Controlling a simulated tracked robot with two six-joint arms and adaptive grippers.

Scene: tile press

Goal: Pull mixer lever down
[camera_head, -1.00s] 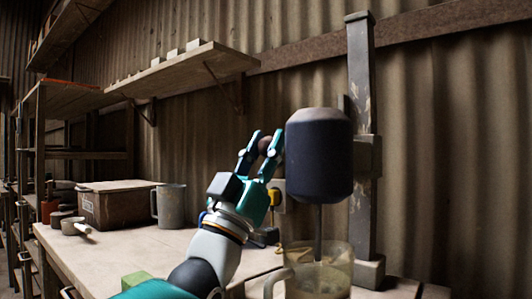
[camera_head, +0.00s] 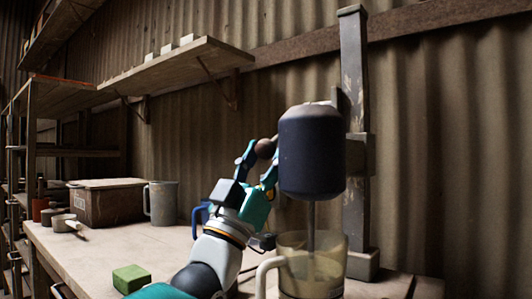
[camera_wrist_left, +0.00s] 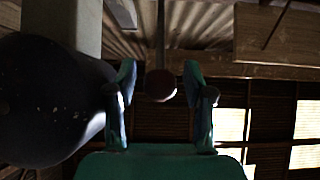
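The mixer has a dark blue rounded motor head (camera_head: 312,152) on a worn grey post (camera_head: 354,90). Its shaft goes down into a clear jug (camera_head: 322,268) on the bench. The lever's round brown knob (camera_head: 265,148) is at the left of the head; most of the lever arm is hidden. My left gripper (camera_head: 262,158) is raised at the knob, its fingers on either side. In the left wrist view the knob (camera_wrist_left: 160,85) shows between the open fingers (camera_wrist_left: 160,95), with a gap on each side. Contact is not visible. My right gripper is not in view.
The wooden bench (camera_head: 100,255) holds a green block (camera_head: 131,279), a grey mug (camera_head: 161,203), a lidded box (camera_head: 105,203) and a small pot (camera_head: 65,223). A wall shelf (camera_head: 180,65) hangs above. Corrugated wall stands close behind the mixer.

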